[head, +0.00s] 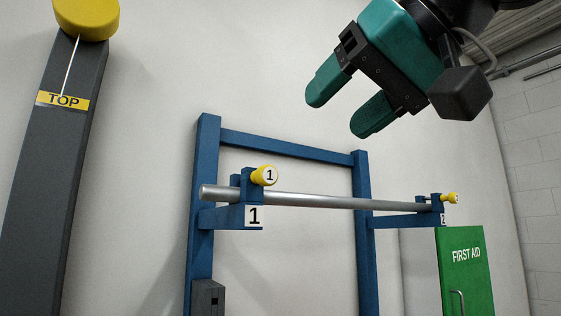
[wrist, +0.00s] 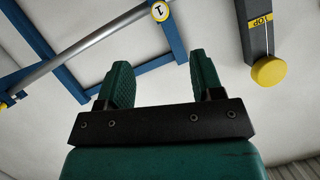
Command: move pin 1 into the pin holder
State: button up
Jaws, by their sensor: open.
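Pin 1 (head: 265,176) has a yellow head marked "1" and sits in the blue bracket labelled 1 (head: 238,215), beside the metal bar (head: 320,201). In the wrist view pin 1 (wrist: 160,12) shows at the top edge, beyond my fingertips and between them. My gripper (head: 345,108) is open and empty, above and to the right of pin 1, apart from it. In the wrist view my gripper (wrist: 160,75) has its two green fingers spread with nothing between them.
A second yellow pin (head: 450,198) sits in bracket 2 at the bar's right end. A blue frame (head: 363,240) stands against the wall. A green first aid cabinet (head: 467,270) is at lower right. A grey column (head: 60,150) marked TOP with a yellow cap stands at left.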

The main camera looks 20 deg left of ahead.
aim_at(271, 172)
jog(key=p+x, duration=0.4)
jog(key=x, duration=0.8)
jog(key=shift+w+a, duration=0.15)
jog(key=shift+a, duration=0.15)
jog(key=shift+w+a+f, duration=0.25)
jog(key=shift+a, duration=0.1)
jog(key=c, duration=1.1)
jog(key=shift+d, duration=0.1)
